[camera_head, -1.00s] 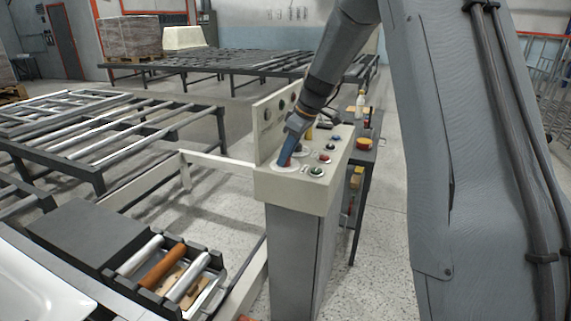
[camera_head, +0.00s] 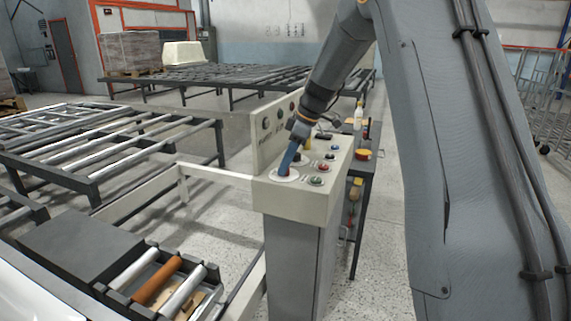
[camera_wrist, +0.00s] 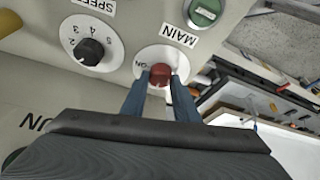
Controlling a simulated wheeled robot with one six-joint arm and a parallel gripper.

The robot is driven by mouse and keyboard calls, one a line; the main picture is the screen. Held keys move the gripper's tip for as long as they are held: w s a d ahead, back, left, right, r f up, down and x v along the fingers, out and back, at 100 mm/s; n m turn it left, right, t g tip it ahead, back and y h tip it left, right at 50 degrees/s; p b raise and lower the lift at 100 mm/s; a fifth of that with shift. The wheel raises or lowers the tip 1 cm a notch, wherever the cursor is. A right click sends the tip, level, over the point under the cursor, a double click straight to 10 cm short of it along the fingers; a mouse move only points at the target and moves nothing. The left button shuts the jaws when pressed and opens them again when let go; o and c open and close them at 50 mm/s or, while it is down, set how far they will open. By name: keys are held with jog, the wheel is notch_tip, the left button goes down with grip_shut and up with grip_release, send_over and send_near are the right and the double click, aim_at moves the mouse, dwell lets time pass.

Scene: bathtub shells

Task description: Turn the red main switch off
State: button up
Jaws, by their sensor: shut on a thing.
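The red main switch (camera_wrist: 160,73) is a small round knob on a white disc, with a "MAIN" label (camera_wrist: 180,36) beside it and "ON" lettering (camera_wrist: 140,64) on the disc. My gripper (camera_wrist: 157,82) has its two blue fingers on either side of the knob, shut on it. In the head view my gripper (camera_head: 284,171) points down onto the white disc at the near left of the cream control console (camera_head: 296,202). The fingers hide the knob there. The knob's pointing direction is hard to read.
A black speed dial (camera_wrist: 88,52) and a green button (camera_wrist: 204,12) sit near the switch. More buttons (camera_head: 318,181) are on the console's right, with an upright panel (camera_head: 268,135) behind. A dark side table (camera_head: 366,180) stands close right. Roller conveyors (camera_head: 110,150) are left.

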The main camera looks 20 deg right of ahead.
jog(key=o, duration=1.1)
jog(key=shift+c, duration=0.2)
jog(key=b+v, duration=0.1)
jog(key=v, duration=0.6)
jog(key=shift+d+r, duration=0.15)
jog(key=shift+r, duration=0.2)
jog(key=shift+s, duration=0.1)
